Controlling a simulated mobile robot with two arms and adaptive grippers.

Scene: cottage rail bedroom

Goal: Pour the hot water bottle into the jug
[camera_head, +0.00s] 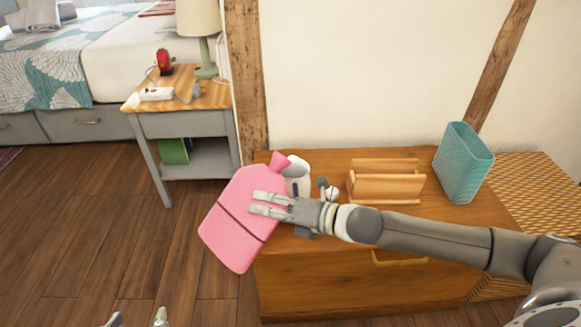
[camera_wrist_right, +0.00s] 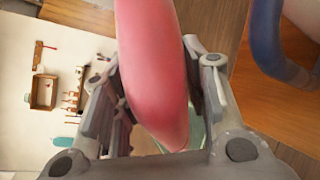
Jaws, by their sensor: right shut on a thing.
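The pink hot water bottle (camera_head: 242,215) is gripped by my right gripper (camera_head: 268,203) at its right side. It is tilted, with its neck toward the upper right, and its lower body hangs past the left end of the wooden dresser. In the right wrist view the pink bottle (camera_wrist_right: 158,65) runs between the fingers. A pale jug (camera_head: 299,172) stands on the dresser just behind the bottle's neck and is partly hidden. I cannot tell whether they touch. My left gripper (camera_head: 137,318) shows only two separated fingertips at the bottom edge, with nothing between them.
The dresser top (camera_head: 330,160) also holds a small white-and-dark object (camera_head: 328,190), a wooden rack (camera_head: 385,186) and a teal bin (camera_head: 463,163). A bedside table (camera_head: 195,125) with a lamp (camera_head: 201,30) stands at back left. The floor at left is clear.

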